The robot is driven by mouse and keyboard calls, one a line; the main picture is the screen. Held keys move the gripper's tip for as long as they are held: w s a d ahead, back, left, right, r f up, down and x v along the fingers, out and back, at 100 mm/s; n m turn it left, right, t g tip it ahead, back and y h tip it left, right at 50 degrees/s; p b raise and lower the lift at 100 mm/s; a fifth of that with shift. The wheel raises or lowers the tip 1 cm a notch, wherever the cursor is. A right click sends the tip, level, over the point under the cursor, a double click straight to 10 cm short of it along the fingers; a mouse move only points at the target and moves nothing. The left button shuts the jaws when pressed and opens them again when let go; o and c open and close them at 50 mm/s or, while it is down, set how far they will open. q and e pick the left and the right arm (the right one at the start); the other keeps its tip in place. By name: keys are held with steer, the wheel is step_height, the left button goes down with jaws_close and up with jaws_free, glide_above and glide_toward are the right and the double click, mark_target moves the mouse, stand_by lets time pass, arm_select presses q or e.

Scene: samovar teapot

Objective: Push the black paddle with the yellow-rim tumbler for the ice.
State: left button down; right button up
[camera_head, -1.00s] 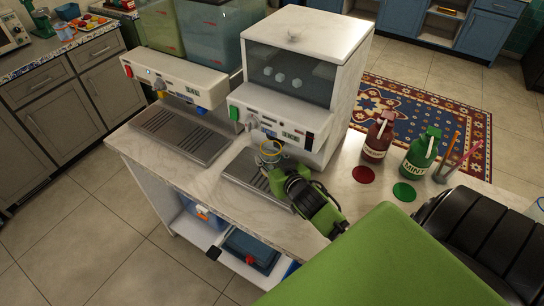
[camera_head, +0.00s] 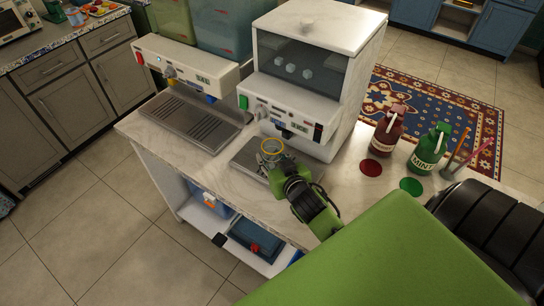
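The yellow-rim tumbler (camera_head: 272,146) is a clear cup, held upright as far as I can tell, in front of the ice machine (camera_head: 300,95). My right gripper (camera_head: 270,158) is shut on it from the near side. Its fingers hide part of the cup. The small black paddle (camera_head: 287,133) sits under the machine's front panel, just right of and behind the tumbler's rim. The rim looks apart from the paddle. Ice cubes show behind the machine's dark window. I cannot see any ice in the tumbler. My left gripper is not in view.
A metal drip tray (camera_head: 248,153) lies under the tumbler. A second dispenser (camera_head: 185,65) stands to the left. A red bottle (camera_head: 387,133) and a green mint bottle (camera_head: 428,150) stand on the right, with coloured coasters before them. The counter's front left (camera_head: 180,150) is clear.

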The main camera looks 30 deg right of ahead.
stand_by(0.4)
steer(key=s+a, duration=0.1)
steer(key=a, duration=0.2)
steer(key=s+a, duration=0.1)
steer(key=a, duration=0.2)
steer(key=s+a, duration=0.2)
steer(key=a, duration=0.1)
steer(key=shift+a, duration=0.2)
steer(key=shift+w, duration=0.1)
